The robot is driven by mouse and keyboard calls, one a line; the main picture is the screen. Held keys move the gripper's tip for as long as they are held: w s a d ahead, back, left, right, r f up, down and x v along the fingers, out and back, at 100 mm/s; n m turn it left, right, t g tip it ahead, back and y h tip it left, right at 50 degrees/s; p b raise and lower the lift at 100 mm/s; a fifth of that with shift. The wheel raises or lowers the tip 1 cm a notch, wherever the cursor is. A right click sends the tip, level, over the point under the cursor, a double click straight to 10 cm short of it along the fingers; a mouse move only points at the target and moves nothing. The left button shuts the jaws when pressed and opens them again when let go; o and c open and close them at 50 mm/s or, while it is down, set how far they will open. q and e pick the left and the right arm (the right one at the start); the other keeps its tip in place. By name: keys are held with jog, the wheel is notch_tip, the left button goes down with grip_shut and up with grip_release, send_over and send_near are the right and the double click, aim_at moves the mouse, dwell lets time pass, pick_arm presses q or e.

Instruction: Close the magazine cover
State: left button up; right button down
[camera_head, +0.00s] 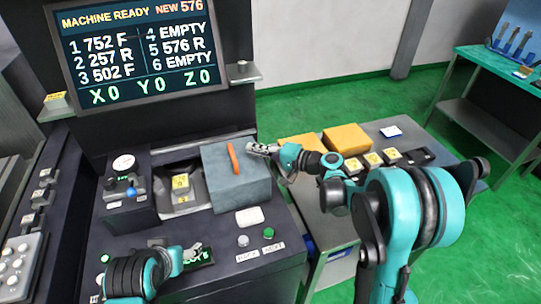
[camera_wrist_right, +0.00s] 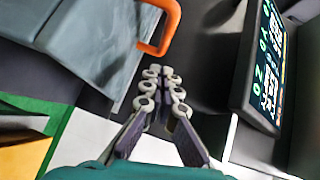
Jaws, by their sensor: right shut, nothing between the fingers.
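The magazine cover (camera_head: 237,185) is a grey box-shaped lid with an orange handle (camera_head: 233,159), on the dark machine bench. Left of it is an open recess with a yellow-labelled block (camera_head: 181,184) showing inside. My right gripper (camera_head: 250,148) is shut and empty, just right of the handle near the cover's back edge. In the right wrist view, the shut fingertips (camera_wrist_right: 163,72) point toward the orange handle (camera_wrist_right: 166,28), with the grey cover (camera_wrist_right: 95,40) to the left; contact cannot be told. My left gripper (camera_head: 197,251) is low over the bench front; its jaw state is unclear.
A display screen (camera_head: 139,50) stands behind the bench. A control box with a dial (camera_head: 124,163) is left of the recess. Buttons (camera_head: 268,233) and a white block (camera_head: 250,216) lie in front of the cover. A side table (camera_head: 372,127) with yellow boxes (camera_head: 346,138) is to the right.

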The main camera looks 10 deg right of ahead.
aim_at(246, 164)
jog(key=shift+s+a+f+b, duration=0.2)
jog(key=shift+s+a, duration=0.05)
jog(key=shift+a, duration=0.6)
jog(key=shift+s+a+f+b, duration=0.15)
jog(key=shift+s+a+b, duration=0.05)
jog(key=shift+a, duration=0.6)
jog(key=s+a, duration=0.2)
jog(key=a, duration=0.7)
jog(key=s+a, duration=0.1)
jog(key=a, duration=0.8)
jog(key=shift+s+a, duration=0.25)
jog(key=shift+s, duration=0.15)
jog(key=shift+r, duration=0.1)
jog(key=shift+d, duration=0.1)
